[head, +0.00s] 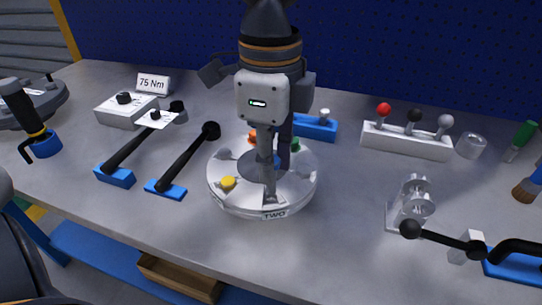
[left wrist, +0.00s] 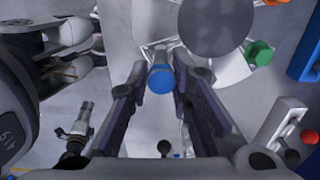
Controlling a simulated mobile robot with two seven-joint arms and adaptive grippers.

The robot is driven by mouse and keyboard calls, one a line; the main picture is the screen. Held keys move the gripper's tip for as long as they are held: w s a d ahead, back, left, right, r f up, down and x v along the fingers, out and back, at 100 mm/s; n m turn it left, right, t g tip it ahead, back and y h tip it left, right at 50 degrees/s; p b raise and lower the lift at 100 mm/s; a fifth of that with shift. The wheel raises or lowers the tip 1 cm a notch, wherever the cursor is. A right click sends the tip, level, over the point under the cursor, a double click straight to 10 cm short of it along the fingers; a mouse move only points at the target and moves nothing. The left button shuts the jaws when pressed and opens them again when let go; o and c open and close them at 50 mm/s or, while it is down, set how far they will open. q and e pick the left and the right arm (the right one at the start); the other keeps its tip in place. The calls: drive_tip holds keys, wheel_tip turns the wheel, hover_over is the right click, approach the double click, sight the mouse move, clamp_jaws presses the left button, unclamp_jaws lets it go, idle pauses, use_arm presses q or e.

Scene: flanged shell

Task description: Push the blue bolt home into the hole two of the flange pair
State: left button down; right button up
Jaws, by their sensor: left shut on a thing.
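The blue bolt (left wrist: 160,80) is between the fingers of my left gripper (left wrist: 159,78) in the left wrist view, its round blue head facing the camera. In the head view my left gripper (head: 276,170) points down over the round flange pair (head: 213,182), and a little of the blue bolt (head: 277,160) shows between its fingers. The gripper is shut on the bolt. The label "TWO" (head: 274,214) is on the near side of the flange rim. The bolt's shank and its hole are hidden, so I cannot tell how deep it sits.
Yellow (head: 228,183), orange (head: 253,138) and green (head: 295,145) bolts sit around the flange. Black-handled tools (head: 185,160) lie to its left. A knobbed block (head: 406,140) and a clear stand (head: 413,205) are to the right. Parts of my other arm show at left in the wrist view.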

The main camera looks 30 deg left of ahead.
sight(271, 192)
use_arm(q)
drive_tip(key=shift+f, duration=2.5)
drive_tip(key=c, duration=1.4)
unclamp_jaws()
drive_tip(key=shift+o, duration=0.2)
wheel_tip(271, 192, up, 12)
drive_tip(key=shift+f, duration=0.1)
